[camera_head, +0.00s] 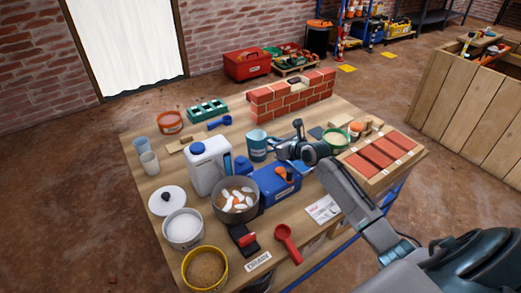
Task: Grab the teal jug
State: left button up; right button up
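The teal jug (256,148) stands upright on the wooden table, near its middle, with a pale label or band on its side. My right gripper (279,146) comes in from the right and is just to the right of the jug, at about its height. Its dark fingers are small and overlap in the view, so I cannot tell how far apart they are or whether they touch the jug. My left gripper is not in view.
A white jerrycan (208,168) stands left of the jug, and a blue box (277,187) and a pot of pale pieces (236,199) stand in front. A small brick wall (292,97) is behind. A brick tray (380,158) lies right. Little table is free around the jug.

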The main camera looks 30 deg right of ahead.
grip_shut()
jog(key=shift+r, duration=0.15)
